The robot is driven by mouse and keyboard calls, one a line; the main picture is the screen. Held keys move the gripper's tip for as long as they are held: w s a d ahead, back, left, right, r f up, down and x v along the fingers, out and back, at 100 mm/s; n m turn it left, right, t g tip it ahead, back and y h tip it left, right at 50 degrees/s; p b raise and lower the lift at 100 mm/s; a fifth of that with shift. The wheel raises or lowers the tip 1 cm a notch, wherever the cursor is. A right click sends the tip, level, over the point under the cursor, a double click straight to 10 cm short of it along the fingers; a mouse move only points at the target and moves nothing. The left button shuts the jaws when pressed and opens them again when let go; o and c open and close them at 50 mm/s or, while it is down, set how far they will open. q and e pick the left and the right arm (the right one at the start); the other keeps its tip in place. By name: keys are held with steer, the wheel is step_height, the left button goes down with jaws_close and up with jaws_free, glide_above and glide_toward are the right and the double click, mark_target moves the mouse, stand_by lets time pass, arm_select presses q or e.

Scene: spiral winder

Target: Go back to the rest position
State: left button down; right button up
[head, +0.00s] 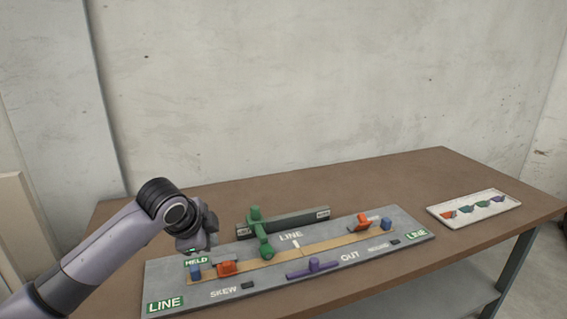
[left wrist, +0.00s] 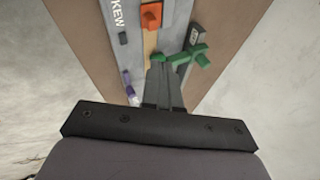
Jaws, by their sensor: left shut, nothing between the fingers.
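My left gripper (head: 192,250) hangs over the left end of the grey board (head: 205,298), close to the HELD label. In the left wrist view its fingers (left wrist: 164,82) are shut with nothing between them. My right gripper is not in view. A green lever (head: 263,233) stands in the board's middle, and it also shows in the left wrist view (left wrist: 189,57). An orange block (head: 227,268) sits on the tan strip (head: 290,252) below and right of the left gripper. I cannot tell the exact gap between gripper and board.
The board lies on a brown table (head: 390,168). A second orange block (head: 362,222), a blue peg (head: 387,224) and a purple handle (head: 313,267) are on the board. A white tray (head: 457,222) with several coloured pieces lies at right. A bare wall is behind.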

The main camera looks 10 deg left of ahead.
arm_select(q)
steer(key=s+d+f+n+g+h, duration=0.1)
steer(key=s+d+f+n, duration=0.15)
steer(key=s+f, duration=0.45)
steer(key=s+d+f+n+g+h, duration=0.1)
steer(key=s+d+f+n, duration=0.15)
steer(key=s+f, duration=0.45)
steer(key=s+a+f+n+g+y, duration=0.1)
steer(key=s+a+n, duration=0.25)
steer(key=s, duration=0.75)
steer(key=s+a+f+n+y, duration=0.1)
steer(key=s+a+n+y, duration=0.3)
steer(key=s, duration=0.7)
steer(key=w+d+f+t+h, duration=0.3)
steer(key=w+f+t, duration=0.3)
steer(key=f, duration=0.3)
steer(key=shift+w+d+t+h, duration=0.35)
steer(key=shift+w+t+h, duration=0.05)
steer(key=shift+w+h, duration=0.2)
